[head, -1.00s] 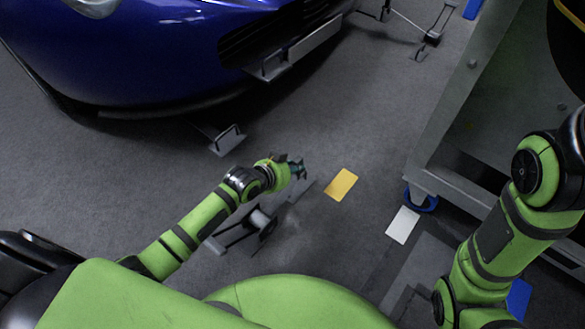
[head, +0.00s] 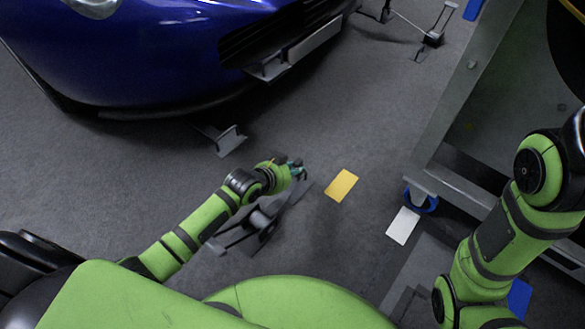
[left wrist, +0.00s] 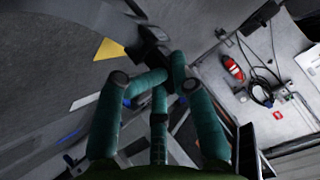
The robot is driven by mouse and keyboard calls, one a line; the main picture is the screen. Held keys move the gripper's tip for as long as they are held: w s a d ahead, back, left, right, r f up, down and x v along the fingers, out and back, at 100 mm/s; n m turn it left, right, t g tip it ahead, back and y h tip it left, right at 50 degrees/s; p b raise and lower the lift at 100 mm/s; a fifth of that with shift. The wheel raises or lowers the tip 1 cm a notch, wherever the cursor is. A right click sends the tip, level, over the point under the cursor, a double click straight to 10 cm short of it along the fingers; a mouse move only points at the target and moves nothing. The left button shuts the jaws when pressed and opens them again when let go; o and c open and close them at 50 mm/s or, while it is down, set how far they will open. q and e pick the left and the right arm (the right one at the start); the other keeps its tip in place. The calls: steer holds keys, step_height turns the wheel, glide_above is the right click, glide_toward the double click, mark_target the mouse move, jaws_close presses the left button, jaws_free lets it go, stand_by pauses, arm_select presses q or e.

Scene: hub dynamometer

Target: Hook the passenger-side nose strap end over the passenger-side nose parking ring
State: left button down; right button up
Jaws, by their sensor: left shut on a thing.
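My left gripper (head: 299,172) is low over the floor in front of the blue car's nose. In the left wrist view its teal fingers are closed around a small dark piece (left wrist: 152,42), which looks like the strap end; its exact shape is partly hidden by the fingers. A dark grey floor stand (head: 262,220) with a flat grey arm is just below and behind this gripper. A grey bracket (head: 229,141) stands on the floor under the nose. I cannot make out the parking ring for certain. My right arm shows at the right, but its gripper is out of view.
The blue car (head: 170,50) fills the upper left. A yellow floor patch (head: 341,185) and a white one (head: 402,225) lie right of the gripper. A grey metal frame (head: 460,100) on a blue-rimmed foot bounds the right. Another stand (head: 432,38) is at the top.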

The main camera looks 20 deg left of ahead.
stand_by(0.7)
arm_select(q)
steer(key=shift+f+b, duration=0.95)
steer(key=shift+f, duration=0.75)
steer(key=c, duration=0.8)
jaws_free()
steer(key=shift+c, duration=0.2)
steer(key=v, duration=0.8)
